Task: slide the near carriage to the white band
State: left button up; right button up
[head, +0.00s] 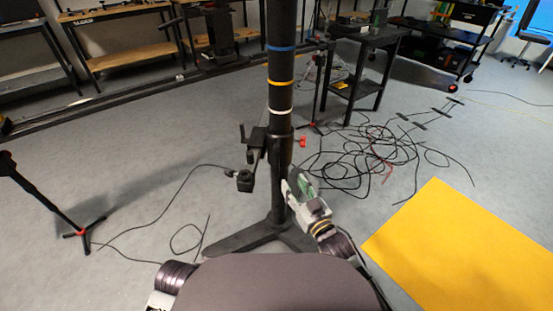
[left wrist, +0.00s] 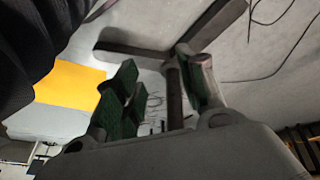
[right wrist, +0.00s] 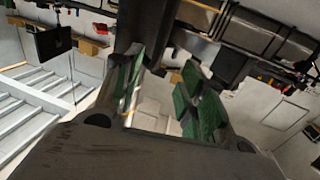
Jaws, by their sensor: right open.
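A dark upright column (head: 281,60) in the head view carries blue, yellow and white bands. The white band (head: 280,112) is the lowest of these. The black carriage (head: 279,142) sits around the column just below it, with a bracket on its left side. My right gripper (head: 293,183) is below the carriage, close to the column's right side; whether it touches is unclear. In the right wrist view its green-padded fingers (right wrist: 163,60) are apart, with the dark column (right wrist: 146,28) beyond. My left gripper (left wrist: 157,60) is open in its wrist view and hidden in the head view.
The column's splayed foot (head: 245,238) stands on the grey floor. Tangled cables (head: 365,160) lie to the right, and a yellow mat (head: 470,250) is at lower right. A black stand (head: 75,232) is on the left. Benches (head: 130,50) line the back.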

pick_arm(q)
jog(key=shift+f, duration=0.15)
pick_arm(e)
jog(key=shift+w+a, duration=0.1)
jog(key=shift+w, duration=0.15)
jog(key=b, duration=0.2)
send_near(278, 161)
jog(key=shift+x, duration=2.35)
jog(key=shift+b+x, duration=0.55)
jog(key=shift+x, duration=1.05)
jog(key=shift+b+x, duration=0.3)
jog(key=shift+x, duration=0.65)
jog(key=shift+w+a, duration=0.35)
jog(key=shift+w, duration=0.15)
pick_arm(q)
notch_tip(278, 161, down, 9)
jog(key=d+t+h, duration=0.1)
jog(key=d, duration=0.1)
jog(key=shift+w+r+n, duration=0.2)
jog(key=shift+w+n, duration=0.1)
jog(key=shift+w+r+t, duration=0.1)
jog(key=shift+r+t, duration=0.05)
jog(key=shift+t, duration=0.15)
pick_arm(e)
jog(key=shift+c, duration=0.3)
